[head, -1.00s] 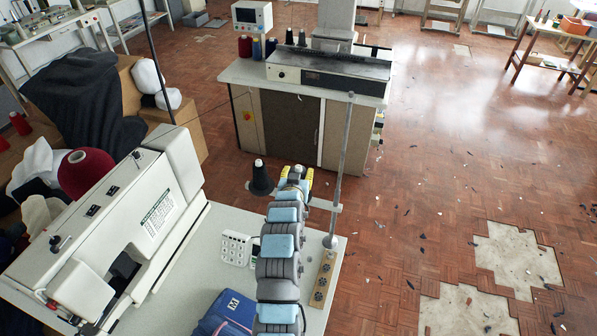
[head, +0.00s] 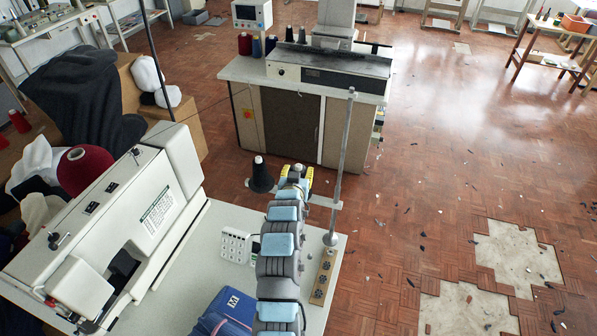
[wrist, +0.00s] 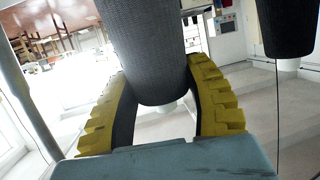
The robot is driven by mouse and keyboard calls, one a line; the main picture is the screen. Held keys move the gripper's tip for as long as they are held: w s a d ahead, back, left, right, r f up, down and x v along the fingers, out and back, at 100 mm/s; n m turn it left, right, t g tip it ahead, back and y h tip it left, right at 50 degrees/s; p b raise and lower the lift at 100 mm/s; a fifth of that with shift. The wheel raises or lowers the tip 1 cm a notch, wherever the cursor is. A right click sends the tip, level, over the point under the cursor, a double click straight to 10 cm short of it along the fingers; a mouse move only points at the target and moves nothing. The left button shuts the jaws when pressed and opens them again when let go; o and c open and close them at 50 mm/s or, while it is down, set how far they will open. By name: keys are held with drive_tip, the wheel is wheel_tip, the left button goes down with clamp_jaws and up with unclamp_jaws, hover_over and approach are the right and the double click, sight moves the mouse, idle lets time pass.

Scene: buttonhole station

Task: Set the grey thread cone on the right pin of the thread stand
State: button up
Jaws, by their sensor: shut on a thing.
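The grey thread cone (wrist: 150,45) is dark and ribbed, and fills the upper middle of the wrist view. My gripper (wrist: 163,75) is shut on it, a yellow-backed finger on each side; a pale round part shows beneath it. In the head view my gripper (head: 297,176) is beside the thread stand's pole (head: 345,150), and the arm hides the held cone. A black cone (head: 260,176) stands upright at the left end of the stand's crossbar; it also shows in the wrist view (wrist: 286,25). I cannot tell whether the grey cone touches the right pin.
A white sewing machine (head: 130,215) stands left on the pale table (head: 205,235). A keypad (head: 237,246) and a blue bag (head: 228,312) lie left of my arm. Beyond is a cabinet with a machine (head: 330,70). The floor to the right is open, with patches and scraps.

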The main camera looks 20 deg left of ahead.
drive_tip(key=shift+f, duration=0.2)
drive_tip(key=o, duration=1.3)
drive_tip(key=shift+s, duration=0.15)
drive_tip(key=shift+v, duration=5.85)
drive_tip(key=shift+d, duration=0.1)
